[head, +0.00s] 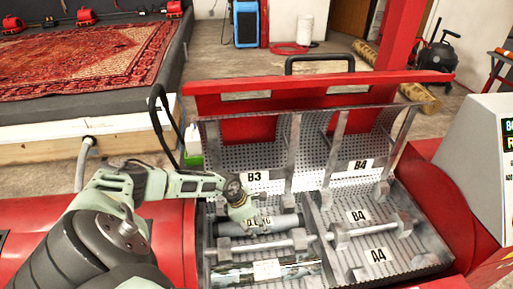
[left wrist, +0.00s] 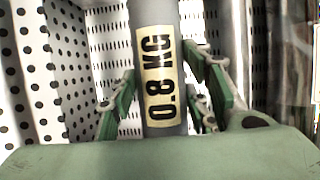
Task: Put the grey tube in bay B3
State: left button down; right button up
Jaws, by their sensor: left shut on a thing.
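The grey tube (head: 286,224) lies across the left part of the open drum, just below the B3 label, in the head view. Its 0.8 KG label (left wrist: 159,80) shows large in the left wrist view. My left gripper (head: 243,212) is shut on the tube near its middle, with green fingers on both sides of it. Bay B3 (head: 230,180) is the perforated upper left compartment. The tube is over or in this bay; I cannot tell whether it touches the floor. My right gripper is out of view.
A rod with end blocks (head: 262,245) crosses below the tube. A shiny labelled tube (head: 300,269) lies in front of it. Bay B4 (head: 335,198) is to the right, behind a divider, and looks empty. The raised red lid (head: 400,84) stands behind.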

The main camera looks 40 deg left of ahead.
pick_arm(q)
jog(key=shift+w+r, duration=0.1)
jog(key=c, duration=1.3)
grip_release()
jog(key=o, duration=0.4)
jog(key=shift+c, duration=0.2)
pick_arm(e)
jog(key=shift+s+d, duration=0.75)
pick_arm(q)
jog(key=shift+a, duration=0.1)
jog(key=v, duration=1.2)
jog(key=shift+b, duration=0.45)
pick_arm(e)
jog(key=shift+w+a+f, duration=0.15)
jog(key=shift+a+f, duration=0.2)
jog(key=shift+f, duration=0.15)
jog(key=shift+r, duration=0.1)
